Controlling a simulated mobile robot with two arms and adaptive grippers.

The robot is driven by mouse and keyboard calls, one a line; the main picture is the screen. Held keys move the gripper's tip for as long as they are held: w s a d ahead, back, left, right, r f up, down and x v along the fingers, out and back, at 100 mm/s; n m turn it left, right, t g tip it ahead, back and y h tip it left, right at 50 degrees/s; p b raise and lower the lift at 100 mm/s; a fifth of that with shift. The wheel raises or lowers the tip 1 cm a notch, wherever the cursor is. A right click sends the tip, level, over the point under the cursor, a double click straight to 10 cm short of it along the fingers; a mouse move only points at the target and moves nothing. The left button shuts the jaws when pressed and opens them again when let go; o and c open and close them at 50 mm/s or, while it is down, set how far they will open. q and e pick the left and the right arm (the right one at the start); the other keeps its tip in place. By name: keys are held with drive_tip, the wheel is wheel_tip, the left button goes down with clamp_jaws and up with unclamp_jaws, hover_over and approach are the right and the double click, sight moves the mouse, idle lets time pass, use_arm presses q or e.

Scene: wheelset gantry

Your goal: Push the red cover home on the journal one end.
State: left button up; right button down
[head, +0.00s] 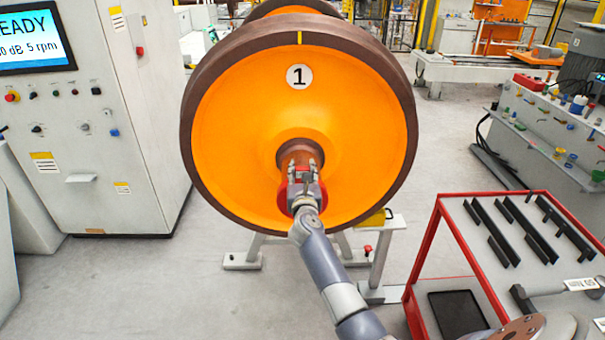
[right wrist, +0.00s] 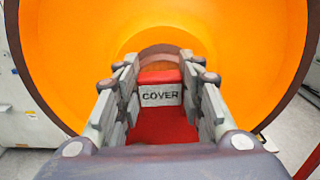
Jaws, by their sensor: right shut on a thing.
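The orange wheel (head: 240,130) with a dark rim and a "1" label faces me. The brown journal (head: 298,153) sticks out of its centre, and a brown part of it shows beyond the cover in the right wrist view (right wrist: 163,53). My right gripper (head: 304,168) is at the journal end, shut on the red cover (head: 283,196). In the right wrist view the cover (right wrist: 165,128) sits between the two fingers, its grey "COVER" label facing me. The gripper hides much of the cover, so I cannot tell how far it sits on the journal. My left gripper is out of view.
A control cabinet (head: 105,160) with a lit screen stands at left. A red-framed cart (head: 432,235) with black bars and a black tray (head: 457,313) stands at lower right. A grey stand (head: 376,262) is below the wheel. Open floor lies at lower left.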

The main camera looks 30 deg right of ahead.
drive_tip(key=shift+b+x, duration=0.35)
drive_tip(key=shift+x, duration=0.65)
drive_tip(key=c, duration=1)
unclamp_jaws()
drive_tip(key=shift+r, duration=0.1)
drive_tip(key=shift+s, duration=0.1)
drive_tip(key=shift+s+a, duration=0.3)
drive_tip(key=shift+s, duration=0.1)
drive_tip(key=v, duration=1.1)
